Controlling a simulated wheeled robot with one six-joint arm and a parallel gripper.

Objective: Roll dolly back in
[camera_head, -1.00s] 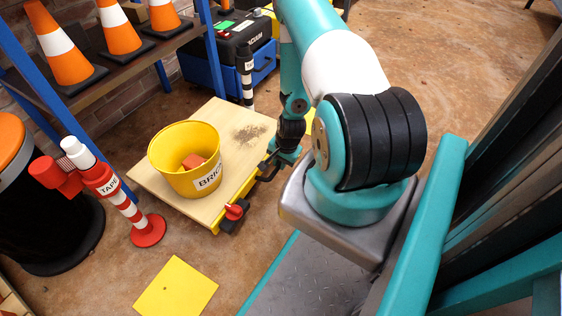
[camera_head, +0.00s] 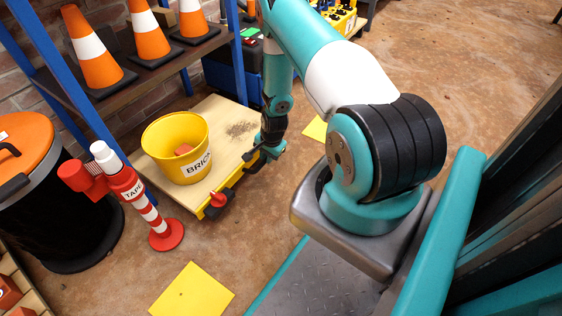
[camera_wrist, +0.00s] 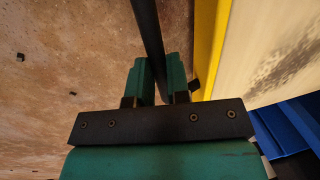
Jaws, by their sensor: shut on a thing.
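The dolly (camera_head: 231,112) has a pale wooden deck with a yellow edge; its deck and edge also show in the wrist view (camera_wrist: 275,40). Its far end lies close to the blue shelf frame. A yellow bucket (camera_head: 163,137) labelled "BRICK", with the last of the label cut by the curve, stands upright on the deck with a reddish brick (camera_head: 184,149) inside. My gripper (camera_head: 262,152) is at the dolly's right side. In the wrist view its green fingers (camera_wrist: 158,75) are shut on a black bar (camera_wrist: 147,30) running beside the yellow edge.
A red-and-white post (camera_head: 148,212) marked "TAPE" stands close left of the dolly. A black bin (camera_head: 65,225) with an orange lid is further left. The blue-framed shelf (camera_head: 140,72) holds orange cones. Flat yellow squares (camera_head: 192,290) (camera_head: 314,129) lie on the floor. Floor at right is clear.

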